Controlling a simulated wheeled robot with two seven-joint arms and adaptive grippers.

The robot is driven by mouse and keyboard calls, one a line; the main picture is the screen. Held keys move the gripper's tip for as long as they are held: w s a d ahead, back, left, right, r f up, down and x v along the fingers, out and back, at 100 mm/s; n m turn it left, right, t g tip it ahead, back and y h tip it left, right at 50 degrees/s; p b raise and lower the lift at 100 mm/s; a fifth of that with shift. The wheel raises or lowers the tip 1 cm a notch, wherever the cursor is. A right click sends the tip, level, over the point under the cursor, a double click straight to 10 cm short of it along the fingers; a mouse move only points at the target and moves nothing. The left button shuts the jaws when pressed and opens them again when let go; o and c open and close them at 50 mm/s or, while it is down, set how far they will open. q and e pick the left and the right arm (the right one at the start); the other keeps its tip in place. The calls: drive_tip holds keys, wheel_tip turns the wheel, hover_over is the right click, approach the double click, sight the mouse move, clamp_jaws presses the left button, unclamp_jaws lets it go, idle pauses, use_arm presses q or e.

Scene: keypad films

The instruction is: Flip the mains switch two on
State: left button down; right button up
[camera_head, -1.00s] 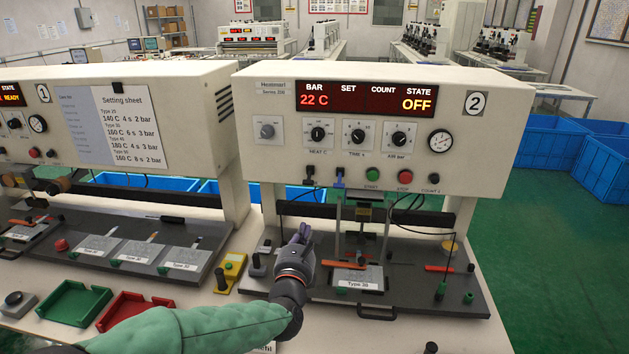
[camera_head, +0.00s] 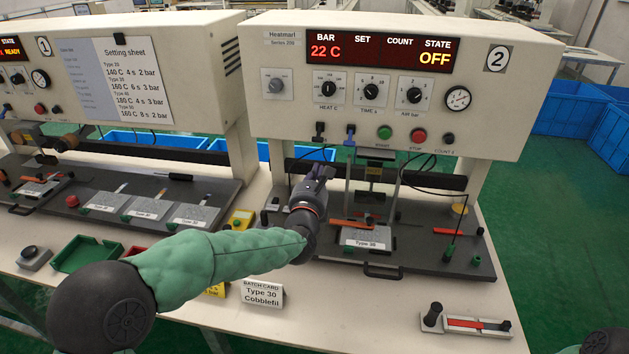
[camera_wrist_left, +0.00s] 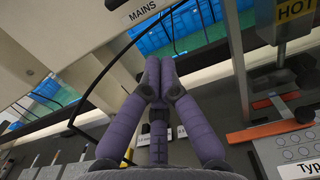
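Press two (camera_head: 400,100) shows a red display reading 22 C and a yellow OFF. A grey rotary knob (camera_head: 276,84) sits on a pale plate at its upper left; its lettering is too small to read. In the left wrist view a MAINS label (camera_wrist_left: 142,10) shows at the top, beside a dark knob (camera_wrist_left: 115,3) cut by the frame edge. My left gripper (camera_head: 322,174) is below the press head, in front of its left part and well below the knob. Its purple fingers (camera_wrist_left: 159,72) are drawn together at the tips, with nothing seen between them.
Cables hang under the press head; one black cable (camera_wrist_left: 100,75) passes close to my left fingers. A Type 30 block (camera_head: 366,237) lies on the dark base. A batch card (camera_head: 262,293) stands in front. Press one (camera_head: 120,80) is at left.

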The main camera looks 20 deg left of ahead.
sight(319, 134)
use_arm(q)
drive_tip(key=shift+w+a+r+b, duration=0.2)
drive_tip(key=shift+w+r, duration=0.65)
drive_tip(key=shift+r, duration=0.15)
drive_tip(key=shift+w+a+r+b, duration=0.15)
drive_tip(key=shift+w+a+r, duration=0.05)
drive_tip(key=shift+w+r, duration=0.7)
drive_tip(key=shift+s+r, duration=0.1)
drive_tip(key=shift+r, duration=0.05)
drive_tip(key=shift+s+r+g+p, duration=0.15)
drive_tip(key=shift+g+p, duration=0.15)
drive_tip(key=shift+p, duration=0.55)
